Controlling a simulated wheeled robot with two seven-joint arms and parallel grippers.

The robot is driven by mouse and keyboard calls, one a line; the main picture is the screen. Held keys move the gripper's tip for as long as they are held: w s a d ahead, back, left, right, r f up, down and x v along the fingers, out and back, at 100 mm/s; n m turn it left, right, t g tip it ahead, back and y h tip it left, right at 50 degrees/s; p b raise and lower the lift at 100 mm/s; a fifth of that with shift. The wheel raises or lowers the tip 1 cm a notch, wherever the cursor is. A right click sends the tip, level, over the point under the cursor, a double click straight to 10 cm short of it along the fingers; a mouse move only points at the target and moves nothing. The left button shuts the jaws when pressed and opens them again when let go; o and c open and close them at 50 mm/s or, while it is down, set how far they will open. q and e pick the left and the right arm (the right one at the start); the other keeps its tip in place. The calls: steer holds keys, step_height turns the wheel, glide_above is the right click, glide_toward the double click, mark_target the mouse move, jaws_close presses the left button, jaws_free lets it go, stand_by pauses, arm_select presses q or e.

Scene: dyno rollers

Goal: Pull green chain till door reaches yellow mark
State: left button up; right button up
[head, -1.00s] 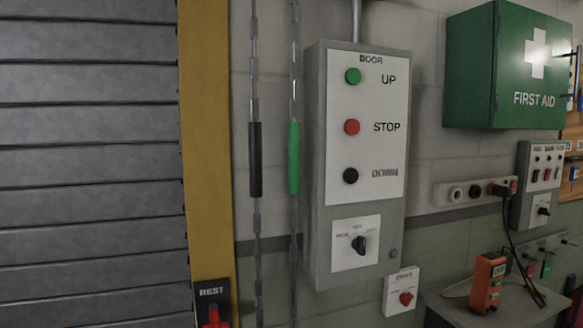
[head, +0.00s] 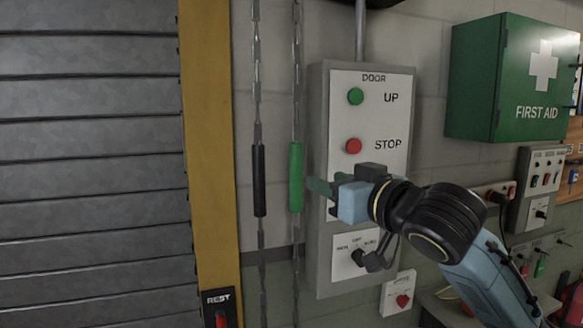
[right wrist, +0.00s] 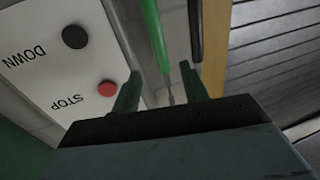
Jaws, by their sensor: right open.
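The green chain's sleeve (head: 296,178) hangs upright left of the control box, on a grey metal chain. My right gripper (head: 328,184) is open and empty, just right of the green sleeve in the head view, in front of the control box. In the right wrist view, the green sleeve (right wrist: 155,35) shows ahead, between the directions of the two open fingers (right wrist: 160,88); I see no contact. The grey slatted door (head: 90,160) fills the left side. A yellow post (head: 208,140) stands beside it; I cannot pick out a separate yellow mark. My left gripper is not in view.
A black-sleeved chain (head: 259,180) hangs close left of the green one. The door control box (head: 370,85) has a green UP and a red STOP button; my gripper hides the DOWN button in the head view.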

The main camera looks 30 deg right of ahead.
mark_target(291, 168)
steer(key=w+p, duration=0.8)
steer(key=w, duration=0.5)
steer(key=shift+w+d+f, duration=0.1)
steer(key=shift+w+d, duration=0.05)
steer(key=shift+w, duration=0.1)
jaws_close()
